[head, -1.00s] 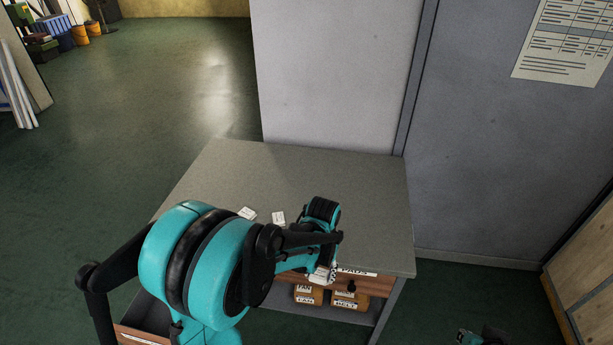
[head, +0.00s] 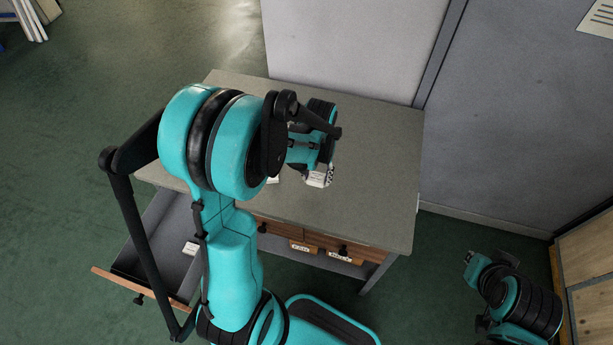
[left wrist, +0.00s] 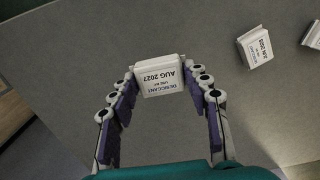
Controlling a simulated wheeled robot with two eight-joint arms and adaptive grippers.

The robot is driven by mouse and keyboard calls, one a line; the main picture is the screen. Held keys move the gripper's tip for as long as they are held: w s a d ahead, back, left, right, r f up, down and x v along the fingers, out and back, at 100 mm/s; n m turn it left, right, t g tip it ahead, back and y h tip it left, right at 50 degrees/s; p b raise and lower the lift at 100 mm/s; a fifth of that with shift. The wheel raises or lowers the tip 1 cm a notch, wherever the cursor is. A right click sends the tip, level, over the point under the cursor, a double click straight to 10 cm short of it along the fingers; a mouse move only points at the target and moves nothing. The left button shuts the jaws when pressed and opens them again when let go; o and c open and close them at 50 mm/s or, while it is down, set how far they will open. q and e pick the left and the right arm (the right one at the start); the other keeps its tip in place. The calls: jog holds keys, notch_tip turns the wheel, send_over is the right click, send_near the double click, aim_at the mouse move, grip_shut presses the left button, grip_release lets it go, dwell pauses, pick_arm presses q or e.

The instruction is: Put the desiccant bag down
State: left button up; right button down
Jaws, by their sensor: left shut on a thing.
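My left gripper (head: 322,176) is shut on a white desiccant bag (left wrist: 160,80), seen between its fingertips in the left wrist view. The bag's label reads upside down "DESICCANT" and "AUG 2027". The gripper and bag are over the grey table top (head: 370,170); I cannot tell whether the bag touches it. Two other white bags lie on the table, one nearer (left wrist: 256,47) and one (left wrist: 312,35) at the picture's right edge. In the head view my left arm hides part of them. My right arm is low at the right; its jaws are unclear.
An open drawer (head: 118,281) with a wooden front sticks out at the table's left front, with a white packet (head: 190,248) inside. A grey wall panel (head: 350,45) stands behind. The table's right side is clear.

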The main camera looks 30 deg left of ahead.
aim_at(307, 186)
pick_arm(q)
jog(key=a+f, duration=0.1)
jog(key=w+a+f, duration=0.1)
jog(key=a, duration=0.1)
jog(key=shift+a+f+b, duration=0.1)
jog(key=shift+a+b, duration=0.15)
jog(key=shift+b, duration=0.15)
notch_tip(307, 186, down, 4)
jog(key=shift+f+b, duration=0.1)
jog(key=shift+b, duration=0.85)
jog(key=shift+s, duration=0.1)
jog(key=shift+f, duration=0.15)
jog(key=o, duration=1.1)
jog(key=shift+o, duration=0.2)
jog(key=shift+r, duration=0.2)
